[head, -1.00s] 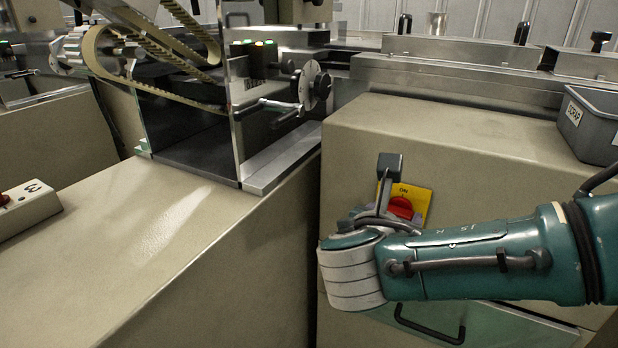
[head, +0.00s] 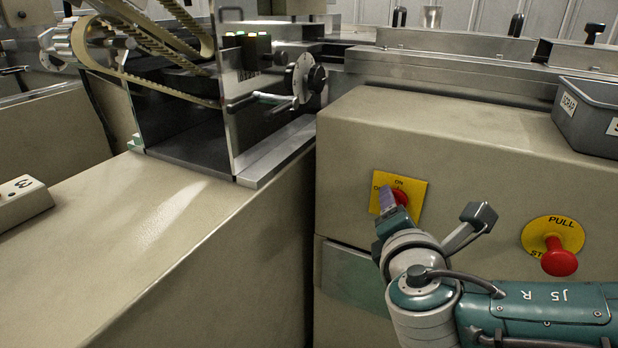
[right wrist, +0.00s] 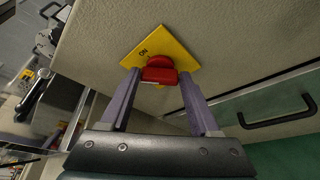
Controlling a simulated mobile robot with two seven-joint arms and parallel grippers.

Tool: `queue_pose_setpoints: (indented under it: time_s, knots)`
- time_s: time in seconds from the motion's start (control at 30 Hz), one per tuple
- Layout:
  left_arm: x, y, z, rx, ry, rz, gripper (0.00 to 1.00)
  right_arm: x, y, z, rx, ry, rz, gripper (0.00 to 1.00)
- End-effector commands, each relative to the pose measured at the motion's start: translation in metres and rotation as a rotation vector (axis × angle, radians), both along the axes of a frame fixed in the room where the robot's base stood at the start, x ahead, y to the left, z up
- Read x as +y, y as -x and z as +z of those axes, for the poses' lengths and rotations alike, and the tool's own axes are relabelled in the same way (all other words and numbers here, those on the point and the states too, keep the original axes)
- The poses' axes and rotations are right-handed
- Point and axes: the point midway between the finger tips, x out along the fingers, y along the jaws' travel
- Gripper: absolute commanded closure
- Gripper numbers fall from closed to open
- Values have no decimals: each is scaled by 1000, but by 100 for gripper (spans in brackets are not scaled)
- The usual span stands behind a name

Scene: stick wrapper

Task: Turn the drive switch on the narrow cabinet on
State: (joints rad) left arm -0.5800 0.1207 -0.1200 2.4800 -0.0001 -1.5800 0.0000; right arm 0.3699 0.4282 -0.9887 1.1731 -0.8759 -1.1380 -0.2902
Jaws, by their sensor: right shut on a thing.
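The drive switch is a red knob (head: 401,196) on a square yellow plate (head: 416,188) marked ON, on the front of the beige cabinet (head: 450,140). My right gripper (head: 388,200) is at the knob and partly covers the plate's left side in the head view. In the right wrist view the purple fingers of the right gripper (right wrist: 160,80) are closed on either side of the red knob (right wrist: 159,68). The yellow plate (right wrist: 150,42) shows behind it, with the ON label. I cannot tell the exact turn angle of the knob. My left gripper is not in view.
A red mushroom button (head: 558,258) on a round yellow PULL plate (head: 536,232) sticks out to the right of the switch, just above my right arm. A grey SCRAP bin (head: 585,120) stands on the cabinet top. A black drawer handle (right wrist: 277,110) shows below the switch.

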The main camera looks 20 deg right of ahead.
Motion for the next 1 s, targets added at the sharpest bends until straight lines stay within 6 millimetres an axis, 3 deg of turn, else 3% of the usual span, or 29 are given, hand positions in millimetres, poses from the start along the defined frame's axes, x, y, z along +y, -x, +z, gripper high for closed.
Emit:
queue_pose_setpoints:
  time_s: [0.6,1.0]
  knots:
    - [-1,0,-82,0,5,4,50,-3,3,-14,-415,-354,-1,93]
    - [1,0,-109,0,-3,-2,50,-3,3,-12,-546,-463,-1,93]
